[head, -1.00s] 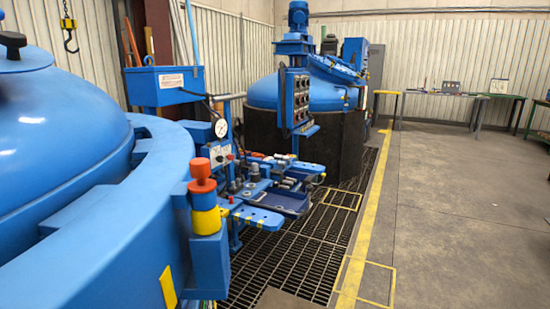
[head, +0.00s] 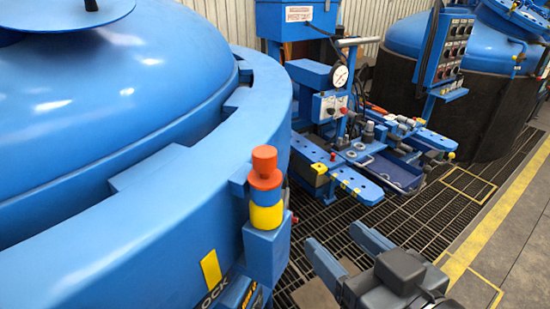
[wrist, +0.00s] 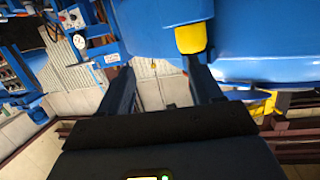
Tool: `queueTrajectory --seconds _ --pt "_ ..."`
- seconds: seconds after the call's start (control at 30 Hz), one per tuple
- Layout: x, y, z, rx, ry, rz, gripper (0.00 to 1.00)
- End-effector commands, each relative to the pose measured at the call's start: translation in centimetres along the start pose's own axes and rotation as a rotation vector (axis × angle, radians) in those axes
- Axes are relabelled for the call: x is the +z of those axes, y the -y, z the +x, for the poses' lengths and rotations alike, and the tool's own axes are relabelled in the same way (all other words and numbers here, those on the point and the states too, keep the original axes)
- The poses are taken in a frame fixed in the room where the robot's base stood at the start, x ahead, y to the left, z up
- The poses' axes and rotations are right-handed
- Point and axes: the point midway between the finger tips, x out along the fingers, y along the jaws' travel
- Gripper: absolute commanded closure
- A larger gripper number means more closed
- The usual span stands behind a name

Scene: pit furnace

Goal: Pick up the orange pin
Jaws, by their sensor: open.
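The orange pin (head: 265,166) has a wide orange head with a smaller knob on top. It stands upright in a yellow-and-blue collar (head: 266,212) on a blue bracket (head: 267,250) at the furnace rim. My gripper (head: 336,236) is open and empty, lower right of the pin in the head view and apart from it. In the wrist view the two dark fingers of my gripper (wrist: 160,74) are spread, with nothing between them. A yellow piece (wrist: 190,39) on a blue body shows just beyond the right finger; the orange head is not visible there.
The large blue furnace (head: 120,110) fills the left side. A blue workstation with a pressure gauge (head: 340,76) and a low table (head: 350,182) stands behind the pin. A control panel (head: 453,50) and a second furnace (head: 480,110) are at the right. Dark floor grating (head: 330,228) lies between.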

Motion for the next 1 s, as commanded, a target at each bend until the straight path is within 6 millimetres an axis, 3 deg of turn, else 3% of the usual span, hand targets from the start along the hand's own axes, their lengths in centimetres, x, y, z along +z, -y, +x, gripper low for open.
queueTrajectory --seconds 0.03,0.1,0.3,0.87,1.0 --pt "-2.6 0.8 0.8 -0.032 -0.013 -0.017 0.35" --pt "-4.7 1.8 1.6 -0.070 -0.015 -0.035 0.35" --pt "-8.5 3.7 2.6 -0.139 -0.015 -0.077 0.35" --pt "-9.2 4.6 5.5 -0.157 -0.011 -0.087 0.35" --pt "-9.5 5.1 7.0 -0.159 -0.010 -0.087 0.35"
